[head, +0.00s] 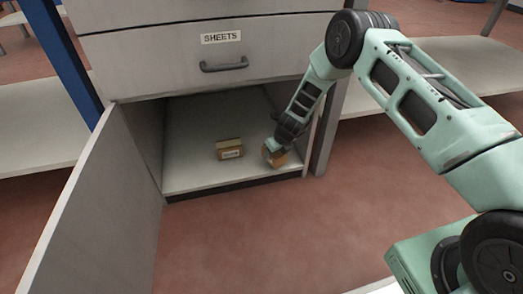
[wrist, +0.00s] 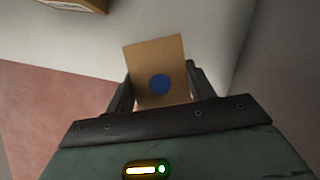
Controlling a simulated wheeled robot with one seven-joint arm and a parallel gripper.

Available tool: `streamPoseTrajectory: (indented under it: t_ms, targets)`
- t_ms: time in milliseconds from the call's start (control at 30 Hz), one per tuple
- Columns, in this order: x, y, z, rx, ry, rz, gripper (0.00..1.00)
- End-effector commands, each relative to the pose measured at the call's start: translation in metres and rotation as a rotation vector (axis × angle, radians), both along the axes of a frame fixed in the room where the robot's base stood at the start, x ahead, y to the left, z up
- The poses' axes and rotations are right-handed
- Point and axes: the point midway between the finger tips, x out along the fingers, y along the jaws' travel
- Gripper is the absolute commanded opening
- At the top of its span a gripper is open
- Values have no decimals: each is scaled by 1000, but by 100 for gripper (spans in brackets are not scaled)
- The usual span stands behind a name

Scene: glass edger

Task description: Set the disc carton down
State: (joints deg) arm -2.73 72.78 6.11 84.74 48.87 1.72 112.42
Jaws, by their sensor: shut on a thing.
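The disc carton (wrist: 157,62) is a brown cardboard box with a blue round mark on its face. My gripper (wrist: 155,95) is shut on it, one finger on each side. In the head view the carton (head: 275,157) shows at the end of my gripper (head: 277,147), inside the open cabinet near the front right of its floor. I cannot tell whether the carton touches the cabinet floor (head: 200,178).
Another brown carton (head: 229,149) with a white label sits left of my gripper on the cabinet floor. The open door (head: 100,190) stands at left. A drawer marked SHEETS (head: 222,65) is above. The cabinet's right wall is close to my arm.

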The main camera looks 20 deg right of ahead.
Motion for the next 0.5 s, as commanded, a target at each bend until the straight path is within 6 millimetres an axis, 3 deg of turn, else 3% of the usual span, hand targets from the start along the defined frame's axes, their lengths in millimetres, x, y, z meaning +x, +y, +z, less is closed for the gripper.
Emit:
streamPoseTrajectory:
  t_ms: [267, 500]
  targets:
    - [49, 21, -4, -1, -4, 4, 32]
    - [64, 27, -1, 0, 0, 3, 32]
